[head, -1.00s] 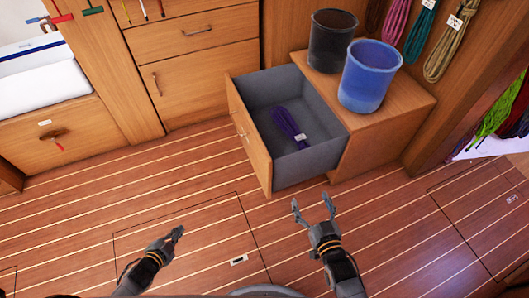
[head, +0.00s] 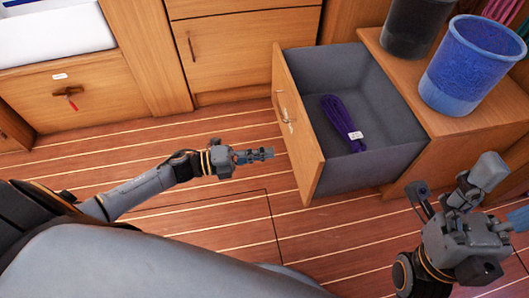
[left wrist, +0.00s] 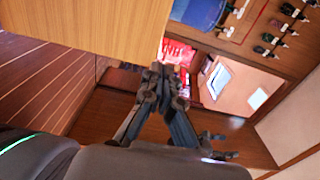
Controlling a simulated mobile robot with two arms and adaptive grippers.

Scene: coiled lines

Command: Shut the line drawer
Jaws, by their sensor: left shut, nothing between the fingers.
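The line drawer (head: 300,130) is pulled out of its low wooden cabinet. It has a wooden front with a small handle (head: 286,117) and a grey inside. A purple coiled line (head: 342,120) with a white tag lies in it. My left gripper (head: 270,154) is shut and empty, to the left of the drawer front and pointing at it, with a small gap in the head view. Its closed fingers also show in the left wrist view (left wrist: 160,72). My right gripper (head: 455,188) is open and empty at the right, in front of the cabinet.
A blue bucket (head: 473,65) and a dark bucket (head: 415,25) stand on the cabinet top. A fixed cabinet (head: 235,52) is behind. A panel with a red-tagged latch (head: 72,97) is at the left. The striped floor before the drawer is clear.

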